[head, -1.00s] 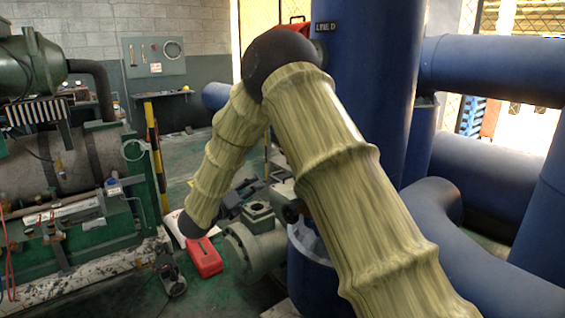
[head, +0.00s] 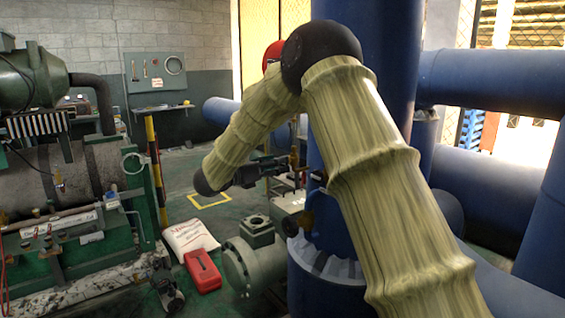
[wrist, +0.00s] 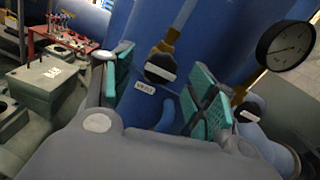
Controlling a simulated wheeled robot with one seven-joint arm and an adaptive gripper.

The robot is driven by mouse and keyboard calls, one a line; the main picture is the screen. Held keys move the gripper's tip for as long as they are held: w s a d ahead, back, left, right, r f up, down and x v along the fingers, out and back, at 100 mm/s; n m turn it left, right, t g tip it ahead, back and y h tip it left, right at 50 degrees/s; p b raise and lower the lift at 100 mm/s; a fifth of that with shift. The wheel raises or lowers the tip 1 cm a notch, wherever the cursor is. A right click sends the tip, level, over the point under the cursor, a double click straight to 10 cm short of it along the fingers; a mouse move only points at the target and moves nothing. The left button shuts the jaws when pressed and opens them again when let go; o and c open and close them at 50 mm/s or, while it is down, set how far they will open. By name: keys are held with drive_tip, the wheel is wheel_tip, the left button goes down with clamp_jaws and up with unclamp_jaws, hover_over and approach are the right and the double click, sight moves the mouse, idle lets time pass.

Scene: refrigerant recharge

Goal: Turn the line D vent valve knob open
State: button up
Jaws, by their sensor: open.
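In the wrist view a black knob (wrist: 160,66) with a pale bar sits on a brass pipe against the blue column. A small white label (wrist: 145,88) is just below it, its text too blurred to read surely; this looks like the vent valve knob. My gripper (wrist: 163,88) is open, with teal pads either side of the knob's lower area. The knob shows in the gap, ahead of the pads, and I see no contact. In the head view my gripper (head: 292,172) reaches the left side of the blue column (head: 365,60); my arm hides part of it.
A second black knob (wrist: 248,112) and a pressure gauge (wrist: 286,46) are right of my gripper. A red cart (wrist: 70,40) and a grey-green box (wrist: 45,85) stand at left. A grey pump (head: 250,260), a red case (head: 202,271) and a white sack (head: 190,236) are on the floor.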

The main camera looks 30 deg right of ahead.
drive_tip(key=shift+w+d, duration=0.1)
drive_tip(key=shift+d, duration=1.5)
drive_tip(key=shift+c, duration=0.5)
drive_tip(key=c, duration=1)
